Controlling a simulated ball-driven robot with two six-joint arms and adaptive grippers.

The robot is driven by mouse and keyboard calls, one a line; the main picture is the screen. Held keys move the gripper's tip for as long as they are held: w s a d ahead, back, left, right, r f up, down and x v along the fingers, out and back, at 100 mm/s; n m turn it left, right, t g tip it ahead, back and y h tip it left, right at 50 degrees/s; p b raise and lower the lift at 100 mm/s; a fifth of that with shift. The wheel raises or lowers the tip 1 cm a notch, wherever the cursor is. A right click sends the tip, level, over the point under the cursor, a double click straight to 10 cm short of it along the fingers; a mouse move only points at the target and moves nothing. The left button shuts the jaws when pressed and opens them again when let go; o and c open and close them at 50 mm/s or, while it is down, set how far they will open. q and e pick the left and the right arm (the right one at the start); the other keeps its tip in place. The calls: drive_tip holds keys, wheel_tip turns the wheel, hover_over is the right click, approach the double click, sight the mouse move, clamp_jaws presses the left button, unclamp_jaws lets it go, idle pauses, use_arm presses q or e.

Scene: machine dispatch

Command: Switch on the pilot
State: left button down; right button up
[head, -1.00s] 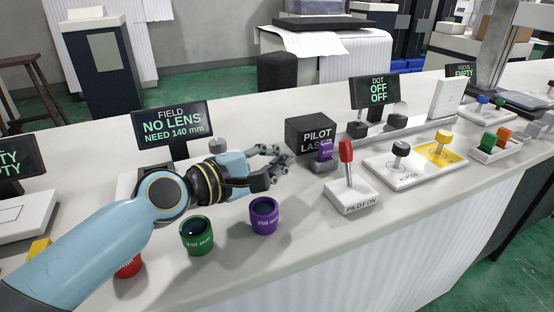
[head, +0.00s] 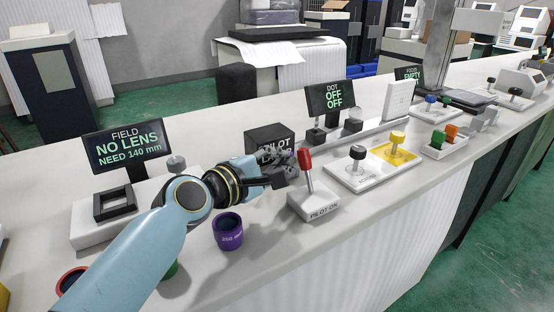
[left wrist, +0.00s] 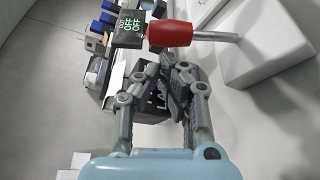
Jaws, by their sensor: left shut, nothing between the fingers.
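The pilot switch (head: 314,203) is a white block labelled PILOT ON with a red-handled lever (head: 305,160) standing nearly upright, leaning slightly left. My left gripper (head: 290,163) is shut and empty, just left of the lever in the head view. In the left wrist view the red handle (left wrist: 170,33) lies just beyond the fingertips (left wrist: 172,72); I cannot tell whether they touch. The black PILOT LASER box (head: 268,138) stands behind the gripper, its label partly hidden. The DOT display (head: 330,97) reads OFF OFF. My right gripper is not in view.
A purple 250 mm lens (head: 228,232) stands below my left forearm. White and yellow lever plates (head: 360,177) are right of the switch. The FIELD display (head: 126,145) reads NO LENS.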

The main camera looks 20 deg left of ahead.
use_arm(q)
drive_tip(key=shift+s+d+r+b, duration=0.1)
drive_tip(key=shift+d+b, duration=0.05)
drive_tip(key=shift+b, duration=0.2)
